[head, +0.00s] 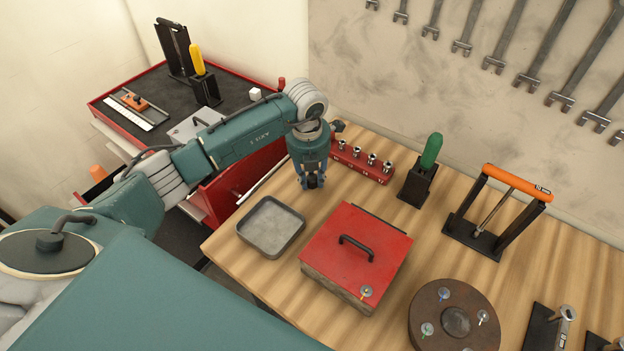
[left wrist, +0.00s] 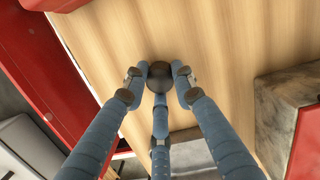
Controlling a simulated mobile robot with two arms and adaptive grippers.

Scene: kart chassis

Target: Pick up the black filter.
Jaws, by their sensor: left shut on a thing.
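The black filter (left wrist: 160,76) is a small, dark, rounded thing at the fingertips of my left gripper (left wrist: 159,84). In the head view my left gripper (head: 312,182) points down over the workbench, behind the grey tray. Its blue fingers are closed around the filter, which shows there as a small dark spot (head: 313,182). The fingers hide part of the filter. I cannot tell whether it touches the wood or hangs just above it. My right gripper is not in view.
The grey tray (head: 270,202) and a red-lidded box (head: 377,237) stand in front of the gripper. A red socket rack (head: 361,166) is behind it to the right. A green-handled tool (head: 432,151) stands farther right. A red tool cabinet (head: 240,178) is at left.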

